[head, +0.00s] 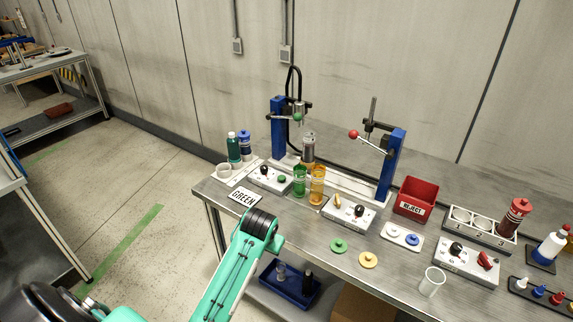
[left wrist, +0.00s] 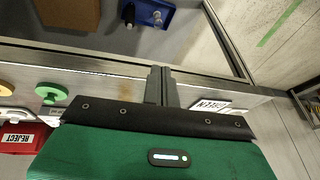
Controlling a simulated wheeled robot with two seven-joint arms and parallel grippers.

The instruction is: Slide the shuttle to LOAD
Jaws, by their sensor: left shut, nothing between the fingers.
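A long white track (head: 350,186) runs along the back of the bench between two blue posts. The shuttle cannot be told apart clearly; a grey cylinder (head: 308,148) stands by the left post, and a green bottle (head: 299,181) and an amber bottle (head: 317,187) stand in front of the track's left part. No LOAD marking is readable. My left arm reaches to the bench's front left edge, its fingers hidden in the head view. In the left wrist view my left gripper (left wrist: 161,86) is shut and empty, beside the bench edge. My right gripper is not in view.
A GREEN card (head: 243,196) lies near the left front corner. Control boxes (head: 348,212) with knobs stand before the track. A red REJECT bin (head: 416,199), coloured discs (head: 368,260) and a clear cup (head: 432,281) are to the right. A blue tray (head: 290,288) sits below.

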